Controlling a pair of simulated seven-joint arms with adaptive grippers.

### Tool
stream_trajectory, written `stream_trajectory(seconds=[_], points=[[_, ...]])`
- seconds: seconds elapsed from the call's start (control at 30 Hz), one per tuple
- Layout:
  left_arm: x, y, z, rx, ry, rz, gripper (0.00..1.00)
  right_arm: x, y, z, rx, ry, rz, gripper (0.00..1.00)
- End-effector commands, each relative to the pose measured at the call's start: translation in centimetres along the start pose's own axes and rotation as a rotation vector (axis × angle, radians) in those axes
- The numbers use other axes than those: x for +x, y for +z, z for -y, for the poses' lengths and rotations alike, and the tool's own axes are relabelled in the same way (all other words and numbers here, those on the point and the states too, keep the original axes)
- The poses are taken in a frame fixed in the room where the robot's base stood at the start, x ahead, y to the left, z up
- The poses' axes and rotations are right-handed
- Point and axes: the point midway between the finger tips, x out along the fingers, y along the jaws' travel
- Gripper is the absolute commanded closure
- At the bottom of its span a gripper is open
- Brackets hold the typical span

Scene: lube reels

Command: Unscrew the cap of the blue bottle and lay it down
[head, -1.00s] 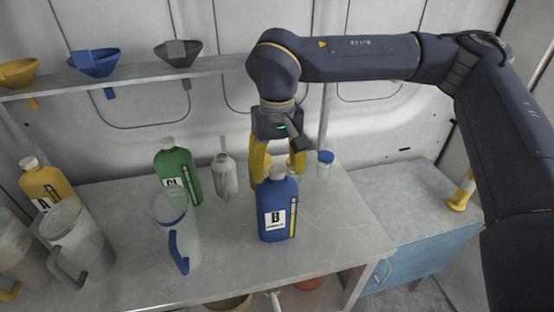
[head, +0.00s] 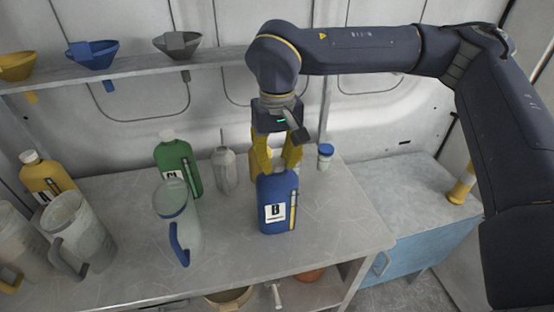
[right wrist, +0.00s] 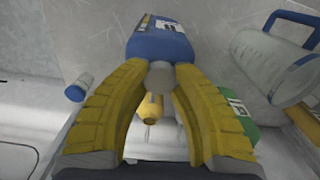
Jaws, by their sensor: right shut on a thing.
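The blue bottle (head: 275,212) stands upright on the bench, with a white label marked B. It also shows in the right wrist view (right wrist: 160,42). My right gripper (head: 277,166) is directly above it, pointing down, with its yellow fingers on either side of the neck. In the right wrist view its fingertips (right wrist: 172,72) are shut on the pale grey cap (right wrist: 160,78) at the top of the bottle. The fingers partly hide the cap in the head view. I cannot tell whether the cap is still threaded on. My left gripper is not in view.
A blue-lidded jar (head: 325,156) stands behind to the right. Bare bench (head: 335,225) lies right of the bottle.

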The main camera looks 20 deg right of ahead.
Motion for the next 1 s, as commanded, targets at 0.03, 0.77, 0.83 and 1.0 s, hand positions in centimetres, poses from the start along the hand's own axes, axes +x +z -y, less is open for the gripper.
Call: stream_trajectory(seconds=[0.03,0.77,0.83,1.0], points=[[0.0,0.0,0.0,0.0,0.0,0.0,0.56,0.0,0.0,-0.01,0.0,0.0,0.0,1.0],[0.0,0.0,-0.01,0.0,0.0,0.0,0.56,0.07,0.0,-0.04,-0.45,0.001,0.001,1.0],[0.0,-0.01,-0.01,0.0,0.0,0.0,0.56,0.08,0.0,-0.03,-0.452,0.001,0.001,1.0],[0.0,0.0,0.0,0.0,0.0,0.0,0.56,0.09,0.0,-0.03,-0.451,0.001,0.001,0.74]])
